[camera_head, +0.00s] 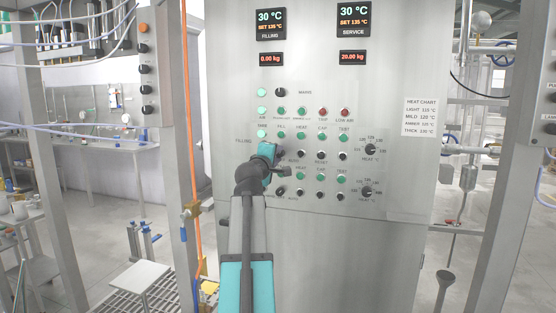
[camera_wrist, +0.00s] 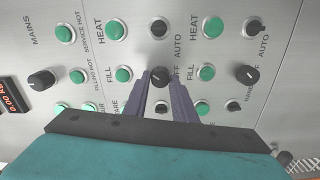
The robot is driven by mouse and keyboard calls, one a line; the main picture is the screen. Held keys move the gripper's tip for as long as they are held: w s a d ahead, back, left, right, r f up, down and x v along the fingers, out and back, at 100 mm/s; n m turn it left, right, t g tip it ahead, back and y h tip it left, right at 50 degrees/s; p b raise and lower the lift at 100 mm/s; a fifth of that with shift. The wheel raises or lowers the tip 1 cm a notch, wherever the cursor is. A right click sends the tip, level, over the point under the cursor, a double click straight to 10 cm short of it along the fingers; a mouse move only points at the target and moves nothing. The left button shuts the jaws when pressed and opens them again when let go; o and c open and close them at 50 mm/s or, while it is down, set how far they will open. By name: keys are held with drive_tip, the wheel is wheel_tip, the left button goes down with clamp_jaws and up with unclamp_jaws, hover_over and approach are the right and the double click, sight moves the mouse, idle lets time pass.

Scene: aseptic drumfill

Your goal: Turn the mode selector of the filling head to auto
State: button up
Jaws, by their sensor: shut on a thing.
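The control panel (camera_head: 370,240) stands in front of me with lamps, buttons and knobs. In the wrist view, my gripper (camera_wrist: 160,84) is shut on a black selector knob (camera_wrist: 158,75), its grey-purple fingers on either side. The printed words AUTO and OFF stand just right of this knob; my finger partly covers OFF, and lower lettering is hidden. The knob's exact pointer angle is hard to tell. In the head view, my gripper (camera_head: 277,153) reaches the panel at the row labelled FILLING, and my wrist hides much of the selector there.
A second black selector (camera_wrist: 247,75) with its own AUTO label sits to the right in the wrist view. Green buttons (camera_wrist: 123,74) and the mains knob (camera_wrist: 41,79) are close by. Two heat dials (camera_head: 370,149) are farther right on the panel.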

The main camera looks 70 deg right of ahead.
drive_tip(key=shift+s+f, duration=0.1)
drive_tip(key=shift+f, duration=0.1)
drive_tip(key=o, duration=1)
drive_tip(key=shift+a+r, duration=0.1)
drive_tip(key=shift+o, duration=0.2)
drive_tip(key=shift+a+r, duration=0.1)
drive_tip(key=a+b, duration=0.1)
drive_tip(key=a, duration=1.2)
drive_tip(key=shift+s+a, duration=0.25)
drive_tip(key=shift+s, duration=0.15)
drive_tip(key=shift+w, duration=0.1)
